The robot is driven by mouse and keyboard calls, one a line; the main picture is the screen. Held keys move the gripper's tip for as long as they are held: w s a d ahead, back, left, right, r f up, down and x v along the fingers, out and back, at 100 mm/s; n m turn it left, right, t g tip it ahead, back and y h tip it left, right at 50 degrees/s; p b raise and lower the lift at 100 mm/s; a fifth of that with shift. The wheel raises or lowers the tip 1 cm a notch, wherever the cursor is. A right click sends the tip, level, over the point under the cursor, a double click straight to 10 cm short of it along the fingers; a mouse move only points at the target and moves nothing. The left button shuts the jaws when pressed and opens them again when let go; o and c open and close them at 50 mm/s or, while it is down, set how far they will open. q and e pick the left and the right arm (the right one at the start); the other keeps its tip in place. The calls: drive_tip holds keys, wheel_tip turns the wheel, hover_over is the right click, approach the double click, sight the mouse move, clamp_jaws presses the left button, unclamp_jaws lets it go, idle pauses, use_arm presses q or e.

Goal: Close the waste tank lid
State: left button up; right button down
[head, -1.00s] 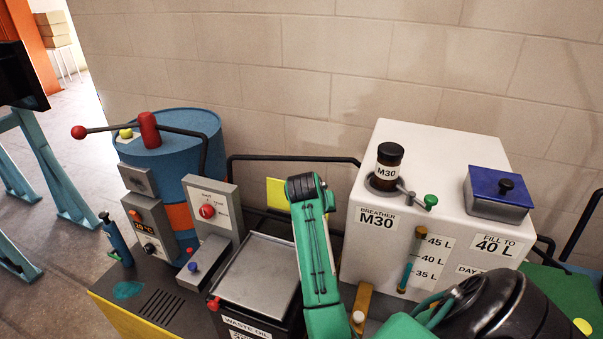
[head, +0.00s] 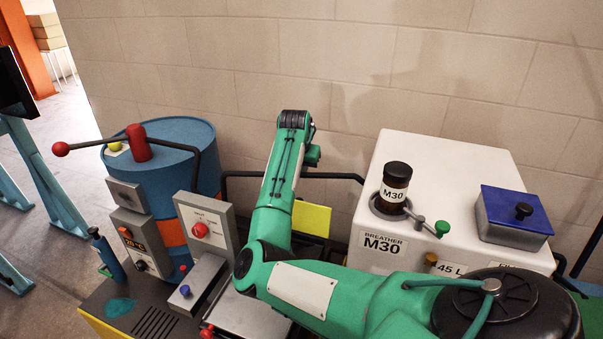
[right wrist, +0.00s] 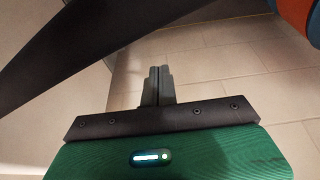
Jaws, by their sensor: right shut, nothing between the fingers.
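The waste oil tank's grey lid (head: 243,316) shows at the bottom centre of the head view. It looks flat over the tank, but my right arm covers most of it, so I cannot tell if it is fully seated. A red knob (head: 207,331) sits at its front left corner. My right arm reaches across from the right and bends up towards the wall; its gripper is hidden in the head view. In the right wrist view my right gripper (right wrist: 158,84) is shut and empty, with pale tiled surface beyond it. My left gripper is not in view.
A blue drum (head: 190,140) with a red-knobbed lever (head: 100,143) stands at left. A panel with a red knob (head: 200,230) is beside the lid. A white tank (head: 450,165) with a breather jar (head: 394,185) and blue-lidded box (head: 515,212) stands at right.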

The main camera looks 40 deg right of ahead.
sight(298, 213)
wheel_tip(298, 213, down, 7)
drive_tip(key=a+p, duration=0.1)
drive_tip(key=p, duration=0.2)
drive_tip(key=shift+s+a+f, duration=0.15)
drive_tip(key=shift+s, duration=0.2)
